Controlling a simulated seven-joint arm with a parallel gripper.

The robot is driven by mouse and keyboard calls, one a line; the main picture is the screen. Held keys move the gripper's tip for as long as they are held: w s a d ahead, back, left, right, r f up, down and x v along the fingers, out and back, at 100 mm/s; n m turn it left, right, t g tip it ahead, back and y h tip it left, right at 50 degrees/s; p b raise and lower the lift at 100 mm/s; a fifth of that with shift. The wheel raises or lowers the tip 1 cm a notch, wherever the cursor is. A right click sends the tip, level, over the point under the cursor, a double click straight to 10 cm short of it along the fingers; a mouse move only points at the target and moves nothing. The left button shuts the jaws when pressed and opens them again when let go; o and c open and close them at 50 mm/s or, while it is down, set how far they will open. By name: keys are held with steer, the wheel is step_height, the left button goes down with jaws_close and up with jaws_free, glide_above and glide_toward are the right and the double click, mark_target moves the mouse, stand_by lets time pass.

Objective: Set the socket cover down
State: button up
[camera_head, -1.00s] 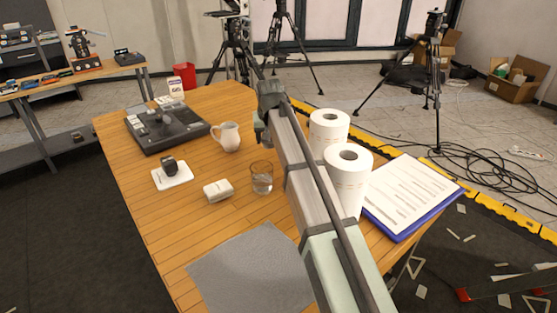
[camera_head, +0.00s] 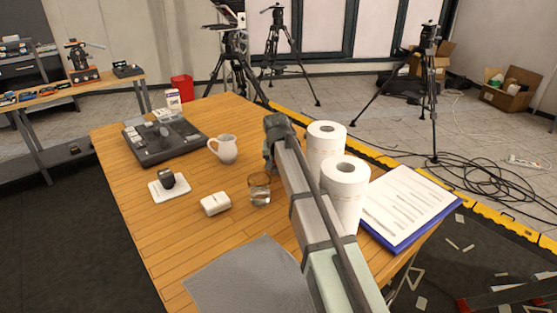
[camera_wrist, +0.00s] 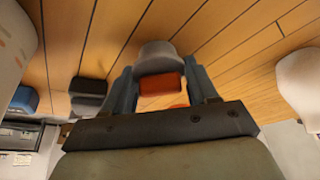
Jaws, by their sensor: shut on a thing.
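My gripper shows in the wrist view (camera_wrist: 162,88), its two blue-grey fingers on either side of a red-orange block. A pale grey rounded piece (camera_wrist: 158,55) sits against that block. I take the two together as the socket cover, shut between the fingers. I cannot tell whether it touches the wooden table (camera_head: 150,235). In the head view my arm reaches over the table between the jug and the paper rolls, and it hides the gripper and the held cover.
A glass (camera_head: 260,188) and a white jug (camera_head: 226,149) stand left of my arm. Paper rolls (camera_head: 345,195) stand close on its right, beside a clipboard (camera_head: 405,205). A small white box (camera_head: 215,204), a grey mat (camera_head: 250,285) and a dark console (camera_head: 165,140) are also on the table.

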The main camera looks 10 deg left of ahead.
steer(key=shift+f, duration=0.1)
steer(key=o, duration=1.1)
steer(key=v, duration=1.2)
